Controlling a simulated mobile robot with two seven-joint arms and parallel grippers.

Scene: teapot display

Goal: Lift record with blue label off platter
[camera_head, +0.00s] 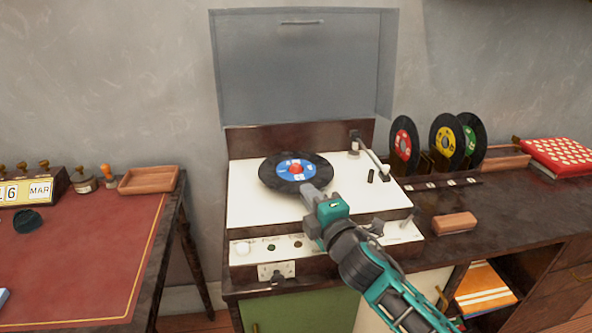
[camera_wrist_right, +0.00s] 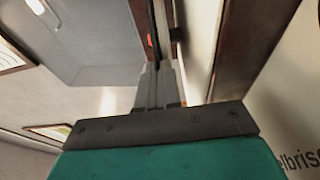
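The black record with a blue label and red centre (camera_head: 284,183) is over the white deck of the record player (camera_head: 245,208). My right gripper (camera_head: 310,190) is at the record's near right edge. In the right wrist view its fingers (camera_wrist_right: 160,85) are close together, and the record shows edge-on as a thin dark line (camera_wrist_right: 154,25) running into them, so they look shut on its rim. The platter is mostly hidden under the record, and I cannot tell clearly whether the record touches it. My left gripper is not in view.
The player's grey lid (camera_head: 300,75) stands open behind. The tonearm (camera_head: 370,155) is at the deck's right. Several records, such as a red-labelled one (camera_head: 404,145), stand upright farther right. A brown block (camera_head: 455,223) lies on the cabinet. A red-topped desk (camera_head: 80,255) is at left.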

